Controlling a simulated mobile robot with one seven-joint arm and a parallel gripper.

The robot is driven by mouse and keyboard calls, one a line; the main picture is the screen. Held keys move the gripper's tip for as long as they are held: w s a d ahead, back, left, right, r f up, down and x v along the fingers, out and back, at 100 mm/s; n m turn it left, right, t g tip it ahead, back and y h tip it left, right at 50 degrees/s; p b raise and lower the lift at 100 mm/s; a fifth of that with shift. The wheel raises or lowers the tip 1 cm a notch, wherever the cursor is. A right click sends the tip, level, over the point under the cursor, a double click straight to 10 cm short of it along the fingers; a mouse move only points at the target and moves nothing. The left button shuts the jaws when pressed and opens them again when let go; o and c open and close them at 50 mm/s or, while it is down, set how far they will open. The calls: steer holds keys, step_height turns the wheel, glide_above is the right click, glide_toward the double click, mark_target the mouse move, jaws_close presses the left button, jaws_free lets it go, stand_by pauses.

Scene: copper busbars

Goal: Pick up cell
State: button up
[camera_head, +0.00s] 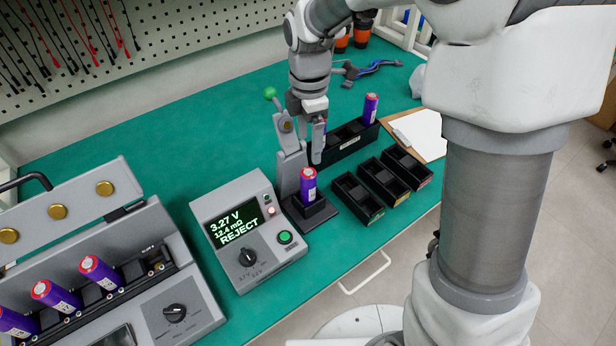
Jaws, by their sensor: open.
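A purple cell (308,187) with a red-ringed top stands upright in the black base of a grey test stand (290,150). My gripper (317,150) points down just above and behind this cell, beside the stand's column. It is open, apart from the cell as far as I can tell, and its far finger is partly hidden. Another purple cell (371,108) stands in the long black labelled holder (345,143). Several purple cells (101,272) lean in the grey unit at lower left. The meter (248,230) reads 3.27 V, 12.4 mΩ, REJECT.
Three small black bins (357,196) stand right of the test stand and look empty. The stand's lever with a green knob (270,93) rises near my gripper. A clipboard (421,133) lies at right. The green table (170,160) is clear behind the meter.

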mark_target(309, 170)
step_height(309, 170, down, 9)
steer(key=shift+r+b, duration=0.1)
steer(key=shift+b, duration=0.6)
steer(key=f, duration=0.2)
steer(key=f+b, duration=0.1)
steer(key=f, duration=0.1)
steer(key=shift+s+a+f, duration=0.1)
steer(key=shift+s, duration=0.2)
steer(key=shift+f, duration=0.6)
jaws_close()
steer(key=shift+w, duration=0.1)
